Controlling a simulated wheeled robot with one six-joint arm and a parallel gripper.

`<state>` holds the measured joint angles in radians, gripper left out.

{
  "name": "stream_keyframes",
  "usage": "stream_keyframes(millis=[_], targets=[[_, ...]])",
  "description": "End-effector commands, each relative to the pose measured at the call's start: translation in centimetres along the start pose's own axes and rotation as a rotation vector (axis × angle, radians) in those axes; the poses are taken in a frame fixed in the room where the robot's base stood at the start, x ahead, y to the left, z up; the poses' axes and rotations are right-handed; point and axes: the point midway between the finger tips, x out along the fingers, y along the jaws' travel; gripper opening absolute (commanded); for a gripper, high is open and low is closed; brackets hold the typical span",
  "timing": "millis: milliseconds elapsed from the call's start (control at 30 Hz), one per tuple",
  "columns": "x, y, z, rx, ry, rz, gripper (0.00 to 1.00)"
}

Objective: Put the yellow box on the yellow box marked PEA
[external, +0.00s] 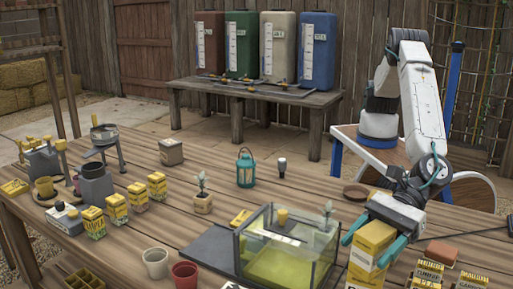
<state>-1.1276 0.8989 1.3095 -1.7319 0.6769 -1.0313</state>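A yellow box (371,238) is between the teal fingers of my gripper (374,240) at the lower right of the external view, beside the glass tank. The fingers lie against two opposite sides of it, and the gripper looks shut on it. More yellow surface (362,273) shows directly below; I cannot tell whether it is the same box or another beneath. The yellow box marked PEA (425,284) is at the bottom edge, right of my gripper, mostly cut off. Yellow boxes marked TURNIP (430,271) and CARROT (470,282) are close to it.
A glass tank (285,250) with yellow-green contents stands left of my gripper. A reddish-brown block (441,252) lies to its right, behind the marked boxes. Several yellow boxes (117,208), pots (185,275) and a teal lantern (246,168) stand farther left on the wooden table (300,190).

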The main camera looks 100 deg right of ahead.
Motion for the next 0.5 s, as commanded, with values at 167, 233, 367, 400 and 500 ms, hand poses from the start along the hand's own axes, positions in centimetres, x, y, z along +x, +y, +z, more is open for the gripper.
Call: stream_keyframes(millis=[167,233,367,400,500], targets=[[-0.1,0.0,0.4,0.001,-0.001,0.000,0.67],[-0.9,0.1,0.3,0.000,0.000,0.002,0.67],[-3.3,0.1,0.4,-0.001,-0.001,0.002,0.67],[-4.2,0.1,0.4,0.000,-0.001,0.002,0.67],[-6.4,0.1,0.3,-0.002,0.000,0.002,0.67]])
